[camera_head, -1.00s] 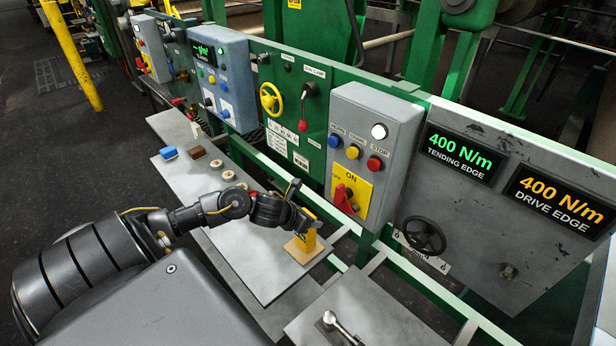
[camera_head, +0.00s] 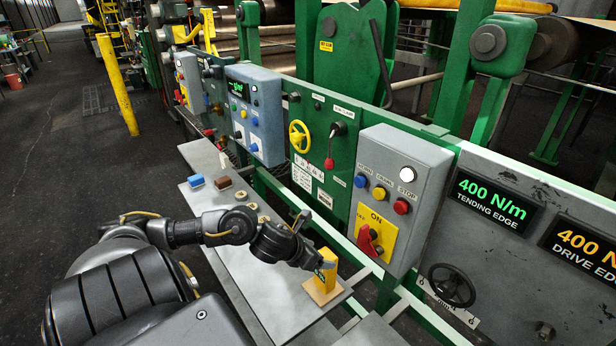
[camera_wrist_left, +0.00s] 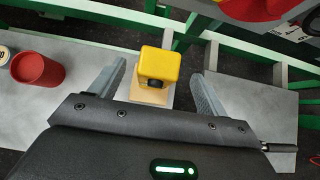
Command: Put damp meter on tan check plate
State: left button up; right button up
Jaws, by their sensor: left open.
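The yellow damp meter (camera_head: 327,270) stands upright on the tan plate (camera_head: 322,291) near the right end of the grey shelf. In the left wrist view the meter (camera_wrist_left: 157,66) shows from above, with the tan plate (camera_wrist_left: 143,96) under it. My left gripper (camera_head: 318,262) is at the meter. In the wrist view its two fingers (camera_wrist_left: 158,85) are open, one on each side of the meter with gaps between. Whether the plate has a check pattern is too small to tell. My right gripper is not in view.
On the shelf (camera_head: 262,285) lie a blue block (camera_head: 195,181), a brown block (camera_head: 222,183) and several small round pieces. A red cylinder (camera_wrist_left: 37,69) shows at the left in the wrist view. The grey control box (camera_head: 400,185) with a red switch rises behind the meter.

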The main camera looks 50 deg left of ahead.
pick_arm(q)
jog(key=shift+v, duration=2.75)
jog(key=shift+d, duration=0.1)
